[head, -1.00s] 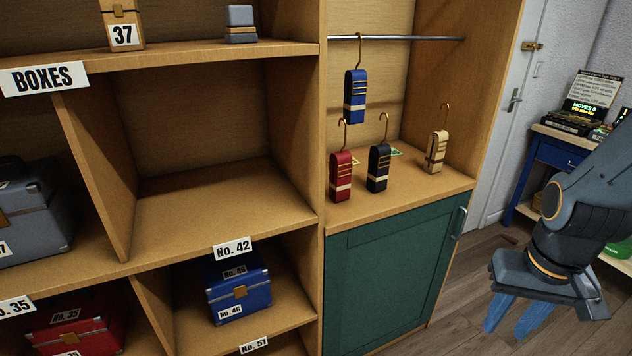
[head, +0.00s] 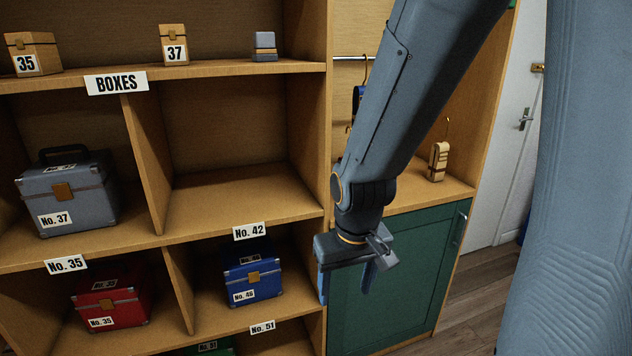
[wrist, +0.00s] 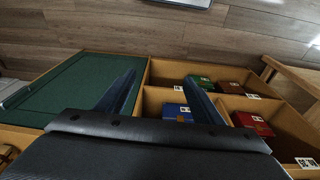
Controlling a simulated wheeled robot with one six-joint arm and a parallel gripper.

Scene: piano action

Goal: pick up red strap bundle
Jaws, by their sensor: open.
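The red strap bundle does not show in the head view now; my arm covers the left part of the hanging bay where it was earlier. A blue strap bundle (head: 358,100) shows only partly beside my arm, under the rail. A cream strap bundle (head: 437,162) stands at the right of the bay ledge. My gripper (head: 346,282) is open and empty, pointing down in front of the green cabinet door, below the ledge. In the wrist view its two fingers (wrist: 158,85) are apart with nothing between them.
A green cabinet door (head: 410,275) lies behind my gripper. To the left are shelves with a grey case (head: 85,185), a red case (head: 112,302) and a blue case (head: 252,280). A wooden divider (head: 318,190) stands between shelves and bay. Floor (head: 470,300) shows at right.

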